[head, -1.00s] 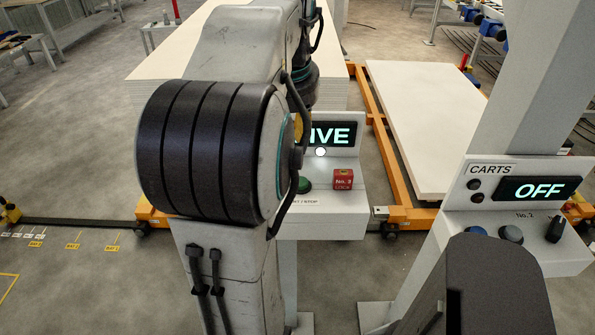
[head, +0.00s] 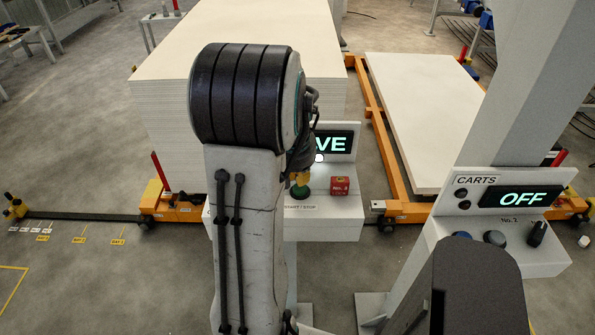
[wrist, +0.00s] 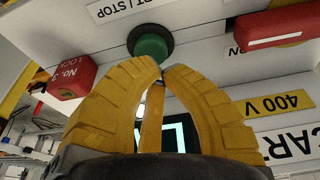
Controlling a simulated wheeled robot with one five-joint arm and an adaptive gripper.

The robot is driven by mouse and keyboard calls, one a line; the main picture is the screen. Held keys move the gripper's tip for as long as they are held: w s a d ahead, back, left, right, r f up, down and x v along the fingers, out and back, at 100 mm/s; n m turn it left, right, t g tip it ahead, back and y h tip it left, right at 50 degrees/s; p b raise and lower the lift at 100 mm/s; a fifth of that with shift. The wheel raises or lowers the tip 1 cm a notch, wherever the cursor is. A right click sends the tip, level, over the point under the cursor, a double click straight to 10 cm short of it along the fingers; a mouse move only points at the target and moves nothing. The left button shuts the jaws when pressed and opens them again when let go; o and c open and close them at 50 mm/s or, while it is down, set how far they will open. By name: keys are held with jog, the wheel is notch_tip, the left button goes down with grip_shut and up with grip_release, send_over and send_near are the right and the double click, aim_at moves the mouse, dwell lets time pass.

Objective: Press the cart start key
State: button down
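A green round button (head: 302,194) sits on the white left panel, above the label START / STOP. It also shows in the wrist view (wrist: 150,44) in a dark collar, with the label beside it upside down. My gripper (head: 299,183) points down over the button, partly hidden by my arm. In the wrist view its yellow fingers (wrist: 161,72) are shut with their tips together, holding nothing visible. The tips are very close to the button; I cannot tell whether they touch it. The left panel's display (head: 332,144) ends in "VE", its start hidden.
The CARTS panel (head: 470,226) at right has an OFF display, buttons and a knob. An orange cart frame (head: 392,175) stands behind.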

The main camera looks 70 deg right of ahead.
aim_at(297, 186)
jog(key=shift+f+p, duration=0.45)
jog(key=shift+f, duration=0.1)
jog(key=shift+f, duration=0.1)
jog(key=f+b, duration=0.1)
jog(key=b, duration=0.2)
jog(key=shift+f, duration=0.3)
jog(key=shift+s+a+f+b, duration=0.15)
jog(key=shift+f+b, duration=0.2)
jog(key=shift+b, duration=0.7)
